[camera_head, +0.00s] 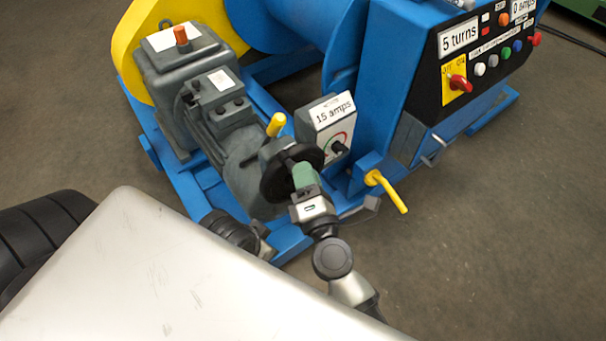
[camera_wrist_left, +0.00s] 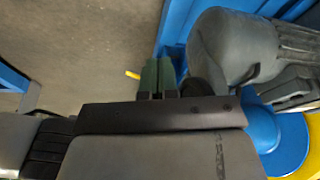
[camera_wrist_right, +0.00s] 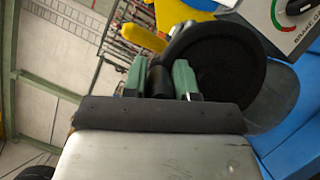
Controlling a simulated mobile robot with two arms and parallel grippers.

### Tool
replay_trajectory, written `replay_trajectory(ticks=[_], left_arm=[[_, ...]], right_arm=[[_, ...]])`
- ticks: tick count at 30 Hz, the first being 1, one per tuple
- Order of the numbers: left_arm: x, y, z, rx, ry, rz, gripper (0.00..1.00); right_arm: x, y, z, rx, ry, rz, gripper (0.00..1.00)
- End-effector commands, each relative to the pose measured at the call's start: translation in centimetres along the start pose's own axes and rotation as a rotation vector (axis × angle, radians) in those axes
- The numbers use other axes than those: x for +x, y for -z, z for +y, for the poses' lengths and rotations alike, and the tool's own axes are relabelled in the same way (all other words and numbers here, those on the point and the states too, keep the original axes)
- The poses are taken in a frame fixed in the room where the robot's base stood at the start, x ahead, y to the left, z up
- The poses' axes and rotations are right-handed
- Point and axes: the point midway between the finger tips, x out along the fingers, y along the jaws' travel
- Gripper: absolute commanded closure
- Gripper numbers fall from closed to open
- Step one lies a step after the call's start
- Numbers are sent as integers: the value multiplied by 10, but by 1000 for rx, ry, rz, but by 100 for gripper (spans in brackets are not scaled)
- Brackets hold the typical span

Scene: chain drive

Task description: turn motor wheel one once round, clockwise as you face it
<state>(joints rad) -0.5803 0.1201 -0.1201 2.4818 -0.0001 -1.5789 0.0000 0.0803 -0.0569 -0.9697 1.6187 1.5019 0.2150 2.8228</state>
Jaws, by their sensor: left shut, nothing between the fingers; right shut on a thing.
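The motor wheel (camera_head: 270,180) is a black disc on the front end of a grey motor (camera_head: 243,155); it also shows in the right wrist view (camera_wrist_right: 235,80). My right gripper (camera_head: 304,178) is at the wheel's right front. In the right wrist view its green fingers (camera_wrist_right: 160,80) are shut on a dark, rounded piece at the wheel, seemingly its knob; the fingers cover part of it. My left gripper's green fingers (camera_wrist_left: 157,77) are shut and empty in the left wrist view, apart from the motor. In the head view the left fingers are hard to make out.
A yellow lever (camera_head: 276,125) stands by the motor. A box reading "15 amps" (camera_head: 330,122) is just behind the wheel. A yellow crank handle (camera_head: 388,192) sticks out to the right. The blue control panel (camera_head: 410,60) reads "5 turns" and "0 amps". Floor is free at right.

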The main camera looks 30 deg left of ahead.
Motion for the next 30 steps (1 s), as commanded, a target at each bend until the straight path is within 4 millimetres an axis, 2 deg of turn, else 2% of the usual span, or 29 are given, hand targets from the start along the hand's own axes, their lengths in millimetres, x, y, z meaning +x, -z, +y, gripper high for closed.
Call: replay_trajectory(ticks=[3,12,21,30], left_arm=[[21,0,1,0,-2,-15,100],[47,-1,2,2,-4,-27,100],[58,-3,2,3,-5,-32,100],[60,-3,2,3,-5,-32,100]], right_arm=[[0,-4,-4,41,28,-2,100],[2,-8,-8,108,56,-1,100],[2,-8,-9,134,67,2,100],[2,-8,-10,140,70,3,100]])
